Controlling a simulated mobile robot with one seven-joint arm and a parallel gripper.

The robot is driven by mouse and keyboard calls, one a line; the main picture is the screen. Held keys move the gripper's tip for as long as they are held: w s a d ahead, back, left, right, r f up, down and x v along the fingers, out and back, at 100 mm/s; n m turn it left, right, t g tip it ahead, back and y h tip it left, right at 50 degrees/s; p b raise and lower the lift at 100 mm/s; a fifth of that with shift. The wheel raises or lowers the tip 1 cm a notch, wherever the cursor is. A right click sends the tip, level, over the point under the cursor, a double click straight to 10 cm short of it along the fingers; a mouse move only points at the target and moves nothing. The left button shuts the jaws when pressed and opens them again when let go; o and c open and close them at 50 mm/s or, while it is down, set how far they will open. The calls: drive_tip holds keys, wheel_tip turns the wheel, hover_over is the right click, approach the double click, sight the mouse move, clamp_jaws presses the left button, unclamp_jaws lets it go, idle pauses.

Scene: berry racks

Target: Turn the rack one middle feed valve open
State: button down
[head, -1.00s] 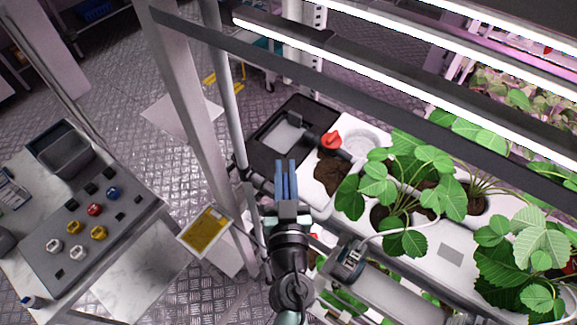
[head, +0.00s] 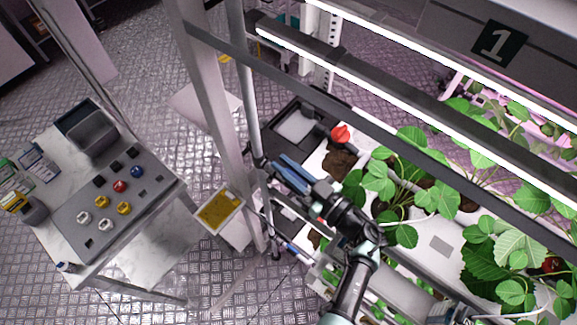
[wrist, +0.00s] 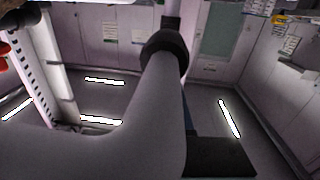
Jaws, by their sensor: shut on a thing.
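The rack one middle feed valve shows as a dark fitting (head: 258,163) on the thin upright grey pipe (head: 239,80) at the rack's near corner post. My gripper (head: 279,164), with blue fingers, is at the pipe, pointing up-left at this fitting. It is shut on the valve's handle, mostly hidden between the fingers, so its exact angle cannot be told. In the wrist view a pale pipe (wrist: 150,110) with a dark collar (wrist: 166,48) fills the middle. A dark block (wrist: 220,170) is at the lower right, and the fingertips are not clear.
A sign "1" (head: 499,42) marks the rack. A red knob (head: 340,134) stands by a black basin (head: 291,128). Strawberry plants (head: 400,180) fill the white trough to the right. A bench with coloured buttons (head: 120,186) is left.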

drive_tip(key=shift+a+n+g+y+b, duration=0.1)
drive_tip(key=shift+n+g+y+b, duration=0.25)
drive_tip(key=shift+n+g+y, duration=0.2)
drive_tip(key=shift+r, duration=0.1)
drive_tip(key=c, duration=0.8)
unclamp_jaws()
drive_tip(key=shift+a, duration=0.1)
drive_tip(key=shift+c, duration=0.2)
